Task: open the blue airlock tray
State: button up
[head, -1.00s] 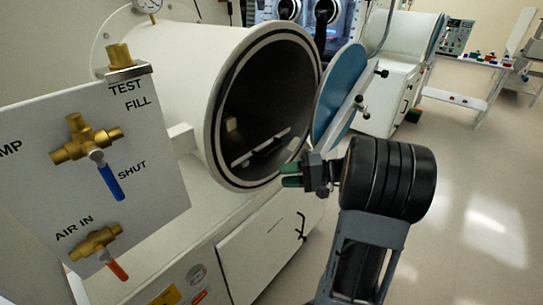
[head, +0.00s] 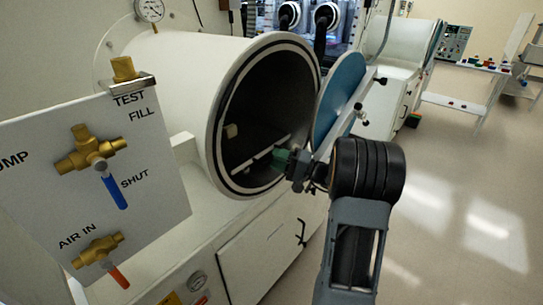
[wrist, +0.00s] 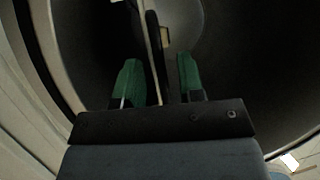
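The airlock is a white cylinder (head: 185,75) with a dark, open mouth. Its round blue door (head: 338,95) stands swung open at the right. Inside is the tray, seen mainly as a pale front bar (head: 258,157); I cannot make out blue on it. My gripper (head: 281,158) is at the mouth, close to the bar's right end. In the wrist view the green fingers (wrist: 158,80) are spread apart. A thin pale edge and a dark strip (wrist: 157,45) run between them; I cannot tell whether they touch.
A valve panel (head: 150,190) with a blue lever (head: 115,191) and a red lever (head: 119,278) stands at the left. Floor at right is clear.

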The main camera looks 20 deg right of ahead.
jog(key=shift+x, duration=1.05)
grip_shut()
